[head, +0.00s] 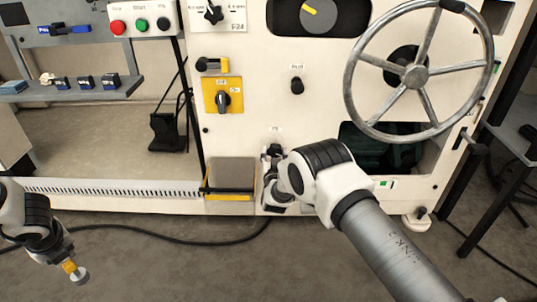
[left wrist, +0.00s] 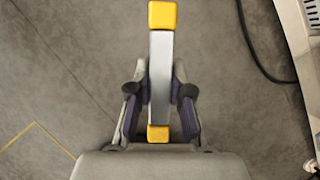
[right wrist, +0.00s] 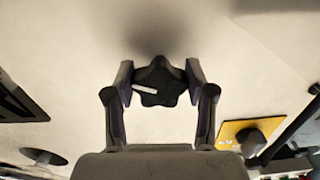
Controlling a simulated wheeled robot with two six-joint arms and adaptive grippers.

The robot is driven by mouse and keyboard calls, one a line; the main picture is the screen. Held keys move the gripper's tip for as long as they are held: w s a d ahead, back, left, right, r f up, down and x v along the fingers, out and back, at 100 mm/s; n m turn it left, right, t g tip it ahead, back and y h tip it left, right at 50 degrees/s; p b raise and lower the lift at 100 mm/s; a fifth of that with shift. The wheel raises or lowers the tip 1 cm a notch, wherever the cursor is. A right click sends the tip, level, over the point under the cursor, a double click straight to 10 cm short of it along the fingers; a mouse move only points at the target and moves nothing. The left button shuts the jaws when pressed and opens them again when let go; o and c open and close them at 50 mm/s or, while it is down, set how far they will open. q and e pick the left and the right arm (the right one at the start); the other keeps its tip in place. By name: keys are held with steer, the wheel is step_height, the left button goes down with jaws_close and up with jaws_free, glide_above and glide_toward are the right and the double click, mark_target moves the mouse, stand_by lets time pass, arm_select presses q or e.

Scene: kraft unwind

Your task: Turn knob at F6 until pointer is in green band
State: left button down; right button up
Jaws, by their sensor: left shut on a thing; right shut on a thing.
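A black star-shaped knob (right wrist: 160,83) with a white line on it sits on the cream panel. In the head view the knob (head: 273,150) shows only in part, below a small label too small to read. My right gripper (head: 271,165) is at it, with one finger on each side; in the right wrist view the fingers (right wrist: 160,80) are closed on its lobes. The white line points left and slightly up in that view. My left gripper (left wrist: 160,92) is shut on a grey bar with yellow ends (left wrist: 160,60), held over the floor. I cannot make out a green band beside the knob.
A large handwheel (head: 415,76) stands out from the panel at the upper right. A yellow-plated rotary switch (head: 222,97) and a small black knob (head: 297,86) are above my right gripper. A grey box with a yellow edge (head: 231,175) is just left of it. A cable (head: 170,239) lies on the floor.

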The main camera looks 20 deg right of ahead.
arm_select(q)
steer(key=shift+r, duration=0.15)
arm_select(e)
steer(key=shift+n, duration=0.5)
arm_select(q)
steer(key=shift+r+p, duration=0.3)
steer(key=shift+p, duration=0.1)
arm_select(e)
steer(key=n, duration=0.2)
steer(key=shift+d+r+n, duration=0.1)
steer(key=shift+n, duration=0.2)
arm_select(q)
steer(key=shift+r, duration=0.25)
arm_select(e)
steer(key=n, duration=0.3)
steer(key=shift+d+n, duration=0.1)
steer(key=shift+n, duration=0.3)
arm_select(q)
steer(key=shift+r+p, duration=0.2)
steer(key=shift+p, duration=0.25)
arm_select(e)
steer(key=n, duration=0.4)
steer(key=shift+r, duration=0.1)
arm_select(q)
steer(key=shift+r, duration=0.1)
arm_select(e)
steer(key=shift+d+n, duration=0.1)
steer(key=shift+n, duration=1.7)
steer(key=o, duration=1.2)
steer(key=shift+c, duration=0.2)
